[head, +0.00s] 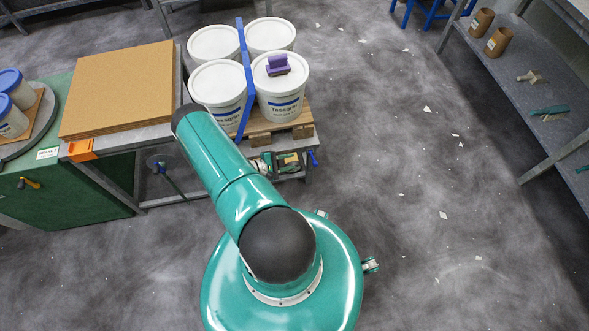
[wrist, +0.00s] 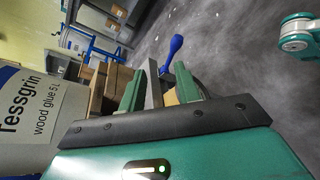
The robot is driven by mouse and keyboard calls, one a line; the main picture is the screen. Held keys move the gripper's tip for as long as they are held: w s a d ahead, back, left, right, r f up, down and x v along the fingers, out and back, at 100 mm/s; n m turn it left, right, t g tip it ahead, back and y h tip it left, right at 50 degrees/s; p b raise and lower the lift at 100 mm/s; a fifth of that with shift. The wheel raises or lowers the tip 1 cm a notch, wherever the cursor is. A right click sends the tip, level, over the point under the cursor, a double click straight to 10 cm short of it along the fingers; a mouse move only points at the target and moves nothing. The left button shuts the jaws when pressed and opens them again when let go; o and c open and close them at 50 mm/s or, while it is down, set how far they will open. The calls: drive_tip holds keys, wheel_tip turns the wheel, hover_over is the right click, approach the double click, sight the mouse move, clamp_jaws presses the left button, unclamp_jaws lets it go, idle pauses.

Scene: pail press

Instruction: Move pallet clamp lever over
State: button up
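The pallet clamp lever shows in the head view as a small blue handle (head: 313,158) at the right front of the pallet stand. In the wrist view its blue handle (wrist: 175,46) points up and away, just beyond my fingertips. My gripper (wrist: 160,85) has its two green fingers apart, so it is open. A grey metal piece shows between the fingers; I cannot tell whether they touch it. In the head view my gripper (head: 285,162) is low in front of the pallet, left of the handle and partly hidden by my arm. The wooden pallet (head: 262,138) carries white pails.
A blue strap (head: 245,85) runs between the white pails, and a purple block (head: 278,65) sits on one lid. A cardboard stack (head: 120,90) lies on the bench at left. A shelf (head: 530,90) stands at right. The floor between is open, with scattered scraps.

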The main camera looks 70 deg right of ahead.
drive_tip(key=s+d+f, duration=0.4)
drive_tip(key=s+f, duration=0.1)
drive_tip(key=s, duration=0.3)
drive_tip(key=shift+s+d+n, duration=0.25)
drive_tip(key=shift+s+n, duration=0.1)
drive_tip(key=shift+n, duration=0.05)
drive_tip(key=c, duration=0.5)
